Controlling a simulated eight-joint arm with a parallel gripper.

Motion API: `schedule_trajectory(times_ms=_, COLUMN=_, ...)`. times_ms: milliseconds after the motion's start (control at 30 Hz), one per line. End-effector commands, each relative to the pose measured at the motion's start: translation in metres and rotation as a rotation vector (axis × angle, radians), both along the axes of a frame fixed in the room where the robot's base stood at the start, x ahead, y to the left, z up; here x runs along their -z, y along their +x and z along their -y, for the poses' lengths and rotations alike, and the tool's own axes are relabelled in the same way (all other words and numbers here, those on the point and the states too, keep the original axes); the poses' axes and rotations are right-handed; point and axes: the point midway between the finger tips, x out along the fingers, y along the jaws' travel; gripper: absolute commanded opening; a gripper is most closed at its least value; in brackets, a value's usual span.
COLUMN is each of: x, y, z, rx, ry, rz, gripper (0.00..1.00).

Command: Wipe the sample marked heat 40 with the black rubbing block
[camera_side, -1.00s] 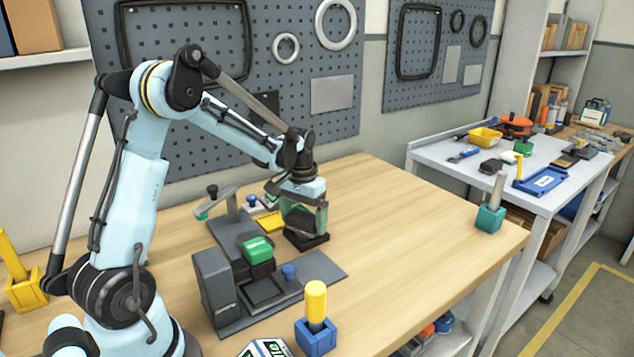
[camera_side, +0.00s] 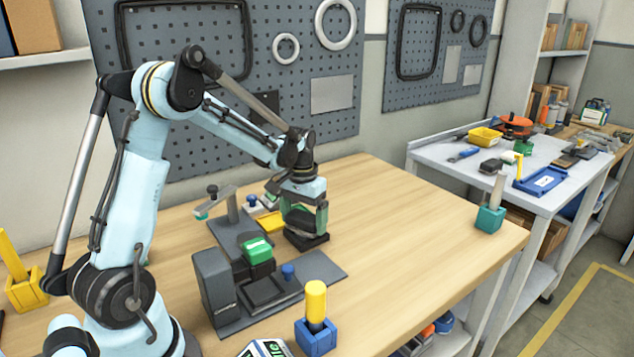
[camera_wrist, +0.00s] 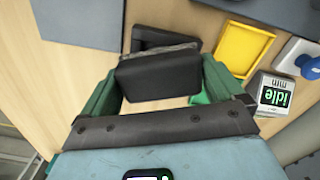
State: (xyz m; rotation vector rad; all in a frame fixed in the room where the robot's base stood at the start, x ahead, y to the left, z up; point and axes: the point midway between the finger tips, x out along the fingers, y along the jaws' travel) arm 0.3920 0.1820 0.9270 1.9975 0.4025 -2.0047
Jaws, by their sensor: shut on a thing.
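My gripper (camera_side: 304,217) has green fingers and is shut on a black rubbing block (camera_wrist: 160,75). The block sits between the fingers in the wrist view, with a greyish layer along its far edge. In the side view it is right above a dark base (camera_side: 307,242) on the table; I cannot tell whether they touch. A dark fixture with a green-topped block (camera_side: 257,251) stands left of my gripper. No heat 40 marking is readable in either view, so I cannot tell which thing is that sample.
A yellow tray (camera_wrist: 244,48) and a small device reading "idle" (camera_wrist: 271,94) lie close by in the wrist view. A blue holder with a yellow handle (camera_side: 316,305) stands near the front edge. A teal holder (camera_side: 490,218) stands far right. The wooden table between is clear.

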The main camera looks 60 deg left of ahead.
Motion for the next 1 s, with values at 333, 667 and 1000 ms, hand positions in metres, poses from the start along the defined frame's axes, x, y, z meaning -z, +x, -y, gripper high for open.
schedule_trajectory(times_ms=333, x=0.002, y=0.017, z=-0.007, rx=0.001, ry=0.004, rz=0.010, gripper=0.58)
schedule_trajectory(times_ms=667, x=0.000, y=0.031, z=-0.012, rx=0.000, ry=0.004, rz=0.009, gripper=0.52)
schedule_trajectory(times_ms=1000, x=0.000, y=0.029, z=-0.012, rx=0.000, ry=0.002, rz=0.006, gripper=0.67)
